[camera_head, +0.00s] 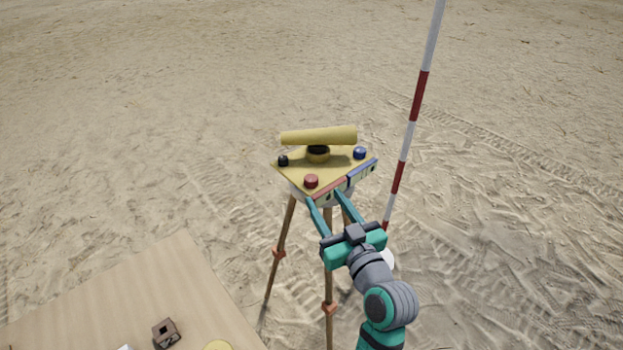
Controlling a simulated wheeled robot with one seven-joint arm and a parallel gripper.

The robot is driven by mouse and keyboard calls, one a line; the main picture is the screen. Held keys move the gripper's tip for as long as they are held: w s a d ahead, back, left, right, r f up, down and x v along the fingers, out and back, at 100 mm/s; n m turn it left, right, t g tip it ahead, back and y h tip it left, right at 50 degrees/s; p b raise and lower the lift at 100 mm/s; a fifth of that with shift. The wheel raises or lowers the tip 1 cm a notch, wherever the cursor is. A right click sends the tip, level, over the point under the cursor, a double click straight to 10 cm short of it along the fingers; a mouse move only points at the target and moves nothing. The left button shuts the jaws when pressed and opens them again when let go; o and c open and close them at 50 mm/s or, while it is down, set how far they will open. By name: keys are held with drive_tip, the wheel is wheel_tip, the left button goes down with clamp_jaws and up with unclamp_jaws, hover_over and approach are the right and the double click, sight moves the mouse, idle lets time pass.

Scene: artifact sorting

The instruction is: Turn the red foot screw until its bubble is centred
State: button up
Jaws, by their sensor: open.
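The red foot screw (311,181) sits at the near corner of the yellow level plate (325,173) on a tripod. A red-framed vial (330,188) and a blue-framed vial (362,172) run along the plate's near right edge. Their bubbles are too small to read. My gripper (322,196) is open, with its two teal fingers reaching up to the plate's near edge. The fingertips are just below and right of the red screw in the picture. I cannot tell whether they touch anything. No object shows between the fingers.
A blue screw (359,153) and a black screw (283,161) stand on the plate beside the yellow telescope (318,136). Tripod legs (280,250) spread below. A red-and-white pole (410,130) stands close on the right. A wooden table (120,290) with a brown block (166,333) is at lower left.

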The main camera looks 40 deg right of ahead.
sight(314, 183)
drive_tip(key=x, duration=0.9)
drive_tip(key=shift+w, duration=0.25)
drive_tip(key=c, duration=1.1)
